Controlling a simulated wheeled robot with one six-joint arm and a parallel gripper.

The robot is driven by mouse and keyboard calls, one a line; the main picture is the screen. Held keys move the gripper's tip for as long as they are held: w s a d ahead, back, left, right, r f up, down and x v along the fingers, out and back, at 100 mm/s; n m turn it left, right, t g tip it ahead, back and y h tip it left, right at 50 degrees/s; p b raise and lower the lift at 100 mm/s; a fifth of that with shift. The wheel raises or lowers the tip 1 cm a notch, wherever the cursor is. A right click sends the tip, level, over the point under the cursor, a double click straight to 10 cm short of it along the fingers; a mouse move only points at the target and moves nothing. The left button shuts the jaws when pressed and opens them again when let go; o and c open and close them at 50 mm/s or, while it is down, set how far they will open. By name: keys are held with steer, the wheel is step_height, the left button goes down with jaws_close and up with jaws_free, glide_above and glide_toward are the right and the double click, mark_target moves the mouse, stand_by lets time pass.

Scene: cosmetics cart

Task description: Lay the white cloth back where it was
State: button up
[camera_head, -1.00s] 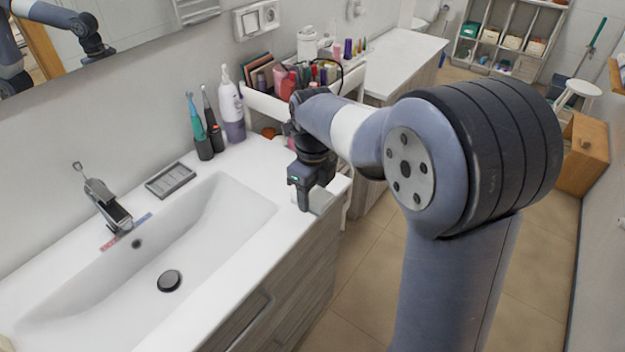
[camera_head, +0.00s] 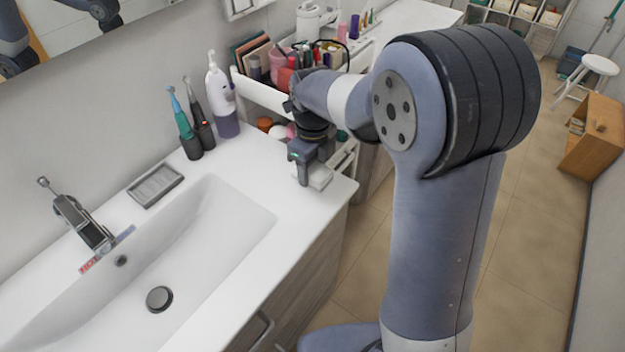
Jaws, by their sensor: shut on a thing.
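The white cloth (camera_head: 320,177) is a small pale piece at my gripper (camera_head: 305,178), by the right end of the white washbasin counter (camera_head: 262,153). My gripper points down and is shut on the cloth. The wrist and jaws hide part of the cloth. I cannot tell whether the cloth touches the counter. The white cosmetics cart (camera_head: 266,94) stands just behind, partly hidden by my arm.
A pump bottle (camera_head: 221,95) and electric toothbrushes (camera_head: 190,135) stand along the wall. A grey soap tray (camera_head: 156,185) lies behind the basin (camera_head: 215,235). The tap (camera_head: 83,225) is at left. The counter between bottle and gripper is bare.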

mark_target(312, 194)
steer(key=shift+a+f, duration=0.1)
steer(key=shift+f, duration=2.8)
steer(key=o, duration=0.9)
step_height(312, 194, up, 12)
steer(key=shift+s+r, duration=0.1)
